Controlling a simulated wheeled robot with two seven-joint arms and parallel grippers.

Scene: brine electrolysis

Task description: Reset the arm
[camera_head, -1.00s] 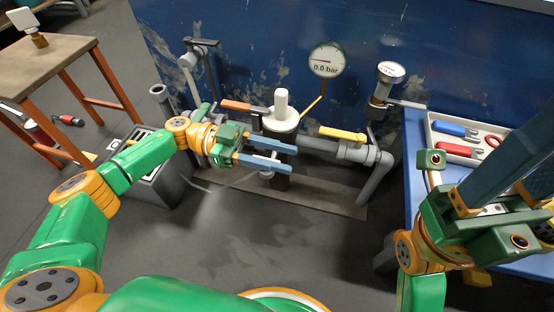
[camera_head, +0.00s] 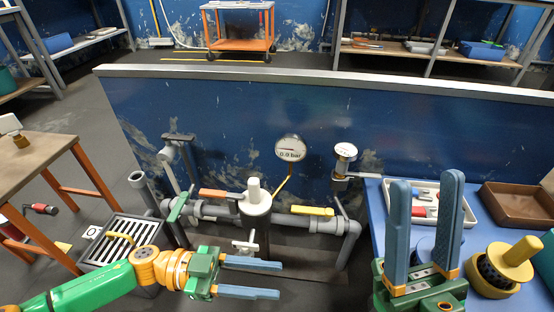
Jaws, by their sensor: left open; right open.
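My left gripper (camera_head: 252,278) is open and empty at the lower middle. Its blue fingers point right, in front of the grey pipework and apart from it. My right gripper (camera_head: 424,225) is open and empty at the lower right. Its blue fingers point up, in front of the blue table (camera_head: 372,205) with the tool tray (camera_head: 472,232). The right arm behind the gripper is mostly out of view.
Grey pipework (camera_head: 330,226) carries an orange-red handle (camera_head: 213,193), a yellow handle (camera_head: 312,210) and a gauge (camera_head: 290,149) reading 0.0 bar. A floor grate (camera_head: 118,240) lies left. A brown tray (camera_head: 520,205) and a yellow-handled round object (camera_head: 500,265) are on the blue table.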

